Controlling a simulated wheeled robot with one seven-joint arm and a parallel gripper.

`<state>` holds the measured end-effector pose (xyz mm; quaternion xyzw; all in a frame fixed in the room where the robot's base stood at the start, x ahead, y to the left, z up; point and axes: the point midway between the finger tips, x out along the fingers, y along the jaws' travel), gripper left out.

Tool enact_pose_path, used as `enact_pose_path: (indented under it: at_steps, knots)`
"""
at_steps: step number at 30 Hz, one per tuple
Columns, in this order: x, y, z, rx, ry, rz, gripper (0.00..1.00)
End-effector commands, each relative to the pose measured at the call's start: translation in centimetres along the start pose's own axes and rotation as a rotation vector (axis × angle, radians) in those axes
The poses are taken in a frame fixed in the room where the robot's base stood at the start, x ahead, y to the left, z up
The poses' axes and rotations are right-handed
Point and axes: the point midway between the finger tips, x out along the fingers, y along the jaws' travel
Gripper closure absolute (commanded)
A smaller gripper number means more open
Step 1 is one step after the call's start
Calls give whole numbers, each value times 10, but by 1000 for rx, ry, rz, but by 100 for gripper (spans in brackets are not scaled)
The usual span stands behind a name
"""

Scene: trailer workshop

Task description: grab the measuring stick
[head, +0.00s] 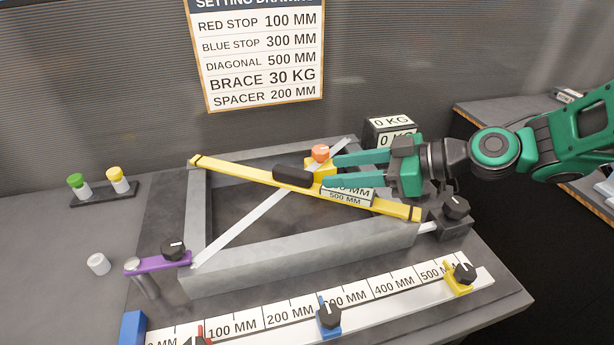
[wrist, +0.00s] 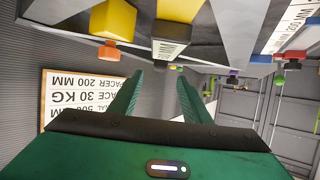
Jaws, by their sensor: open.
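The measuring stick (head: 245,173) is a long yellow bar with a black grip (head: 293,176) at its middle and dark bands near its ends. It lies diagonally across the grey frame in the head view, with a white label block (head: 347,196) reading 500 MM beside it. My gripper (head: 330,170) reaches in from the right, its two green fingers apart and empty. The fingertips are just right of the black grip, beside an orange-topped yellow block (head: 320,162). I cannot tell whether they touch anything. The wrist view shows the open fingers (wrist: 160,78), with yellow parts above them.
The grey frame (head: 300,262) holds a thin white diagonal bar (head: 240,226). A purple lever (head: 160,262) with a black knob sits at its left corner. A scale rail (head: 385,300) with coloured stops runs along the front. A dark weight block (head: 388,131) stands behind my gripper.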

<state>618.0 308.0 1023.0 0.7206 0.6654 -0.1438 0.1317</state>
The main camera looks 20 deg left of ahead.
Motion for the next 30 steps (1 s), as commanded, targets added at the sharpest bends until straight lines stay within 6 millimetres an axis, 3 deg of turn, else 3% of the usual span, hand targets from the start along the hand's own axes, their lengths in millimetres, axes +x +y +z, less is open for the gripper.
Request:
enact_pose_path:
  at_steps: [4,13,21,30]
  knots:
    - [26,-2,-1,-2,0,-7,56]
    - [49,-3,-1,-4,-1,-8,56]
    - [85,-1,-2,-4,0,-9,56]
    - [93,0,-1,-3,0,-6,56]
